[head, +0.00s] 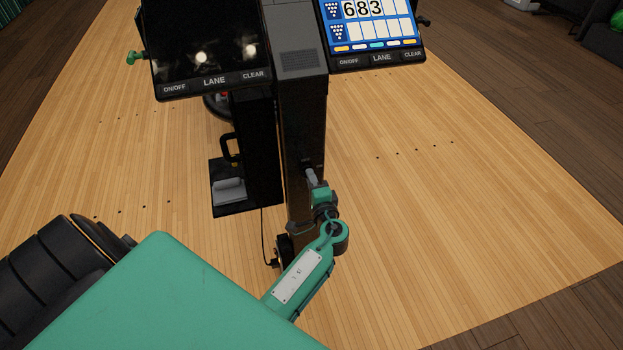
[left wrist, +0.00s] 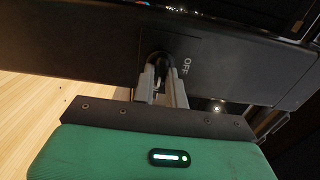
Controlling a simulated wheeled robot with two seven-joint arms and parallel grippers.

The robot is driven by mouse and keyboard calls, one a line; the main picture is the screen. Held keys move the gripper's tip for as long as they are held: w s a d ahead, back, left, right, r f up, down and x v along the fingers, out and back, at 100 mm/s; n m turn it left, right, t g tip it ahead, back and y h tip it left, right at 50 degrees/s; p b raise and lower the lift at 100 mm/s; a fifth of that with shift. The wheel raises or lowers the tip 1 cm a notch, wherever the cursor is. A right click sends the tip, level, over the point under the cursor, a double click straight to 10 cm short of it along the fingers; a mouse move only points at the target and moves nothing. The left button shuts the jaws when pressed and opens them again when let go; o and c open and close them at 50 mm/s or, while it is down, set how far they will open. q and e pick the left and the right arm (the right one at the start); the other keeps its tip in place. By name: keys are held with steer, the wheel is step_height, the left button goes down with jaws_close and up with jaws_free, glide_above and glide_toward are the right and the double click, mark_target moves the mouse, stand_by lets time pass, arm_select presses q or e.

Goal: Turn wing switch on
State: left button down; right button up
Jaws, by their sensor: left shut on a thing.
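The wing switch (left wrist: 157,60) shows in the left wrist view as a small dark piece on a black panel, with the word OFF printed to its right. The two grey fingers of my left gripper (left wrist: 163,88) are shut on it and hide part of it, so its exact turn is hard to tell. In the head view my left gripper (head: 311,177) meets the front of the black column (head: 302,125), where the switch is too small and covered to make out. My right gripper is not in view.
A dark screen (head: 205,45) and a lit blue score screen (head: 370,25) top the column. A black side box with a grey item (head: 229,190) stands left of it. Pale wooden lane floor (head: 440,220) is open on the right.

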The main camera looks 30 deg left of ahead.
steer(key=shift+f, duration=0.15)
arm_select(q)
steer(key=c, duration=1.4)
jaws_free()
steer(key=shift+c, duration=0.2)
steer(key=v, duration=1.3)
steer(key=shift+s+d+b, duration=0.25)
steer(key=shift+d+b, duration=0.05)
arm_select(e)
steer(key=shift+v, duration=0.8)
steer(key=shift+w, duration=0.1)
